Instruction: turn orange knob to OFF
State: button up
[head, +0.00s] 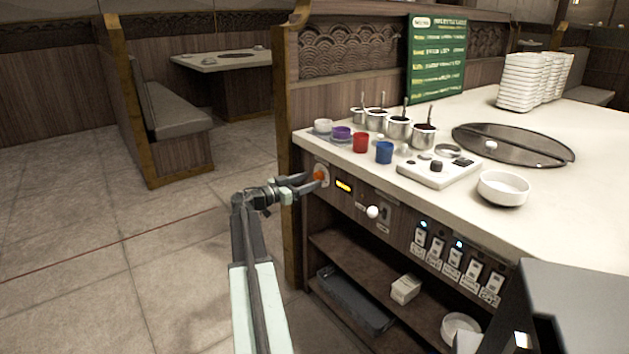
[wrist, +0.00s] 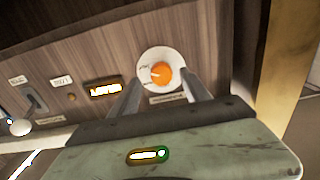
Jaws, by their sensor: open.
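The orange knob (head: 320,176) sits on the front panel of the counter, near its left corner. In the wrist view the orange knob (wrist: 161,75) stands on a round white dial plate (wrist: 150,58). A pale pointer mark shows on its left part; the small lettering around it is too small to read. My gripper (head: 316,182) is open at the knob, pointing at the panel. In the wrist view the two fingers of my gripper (wrist: 160,92) reach up on either side of the knob's lower part. I cannot tell whether they touch it.
A lit orange display (wrist: 104,89) is left of the knob in the wrist view. A white ball-ended lever (head: 373,212) and several white switches (head: 455,260) are further along the panel. A wooden post (wrist: 272,60) stands close on the right. Cups and sauce wells (head: 398,128) stand on the counter.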

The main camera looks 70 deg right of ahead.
jog(key=shift+x, duration=1.2)
grip_shut()
jog(key=shift+d, duration=0.3)
jog(key=shift+a, duration=0.3)
jog(key=shift+a+n, duration=0.1)
jog(key=shift+n, duration=0.3)
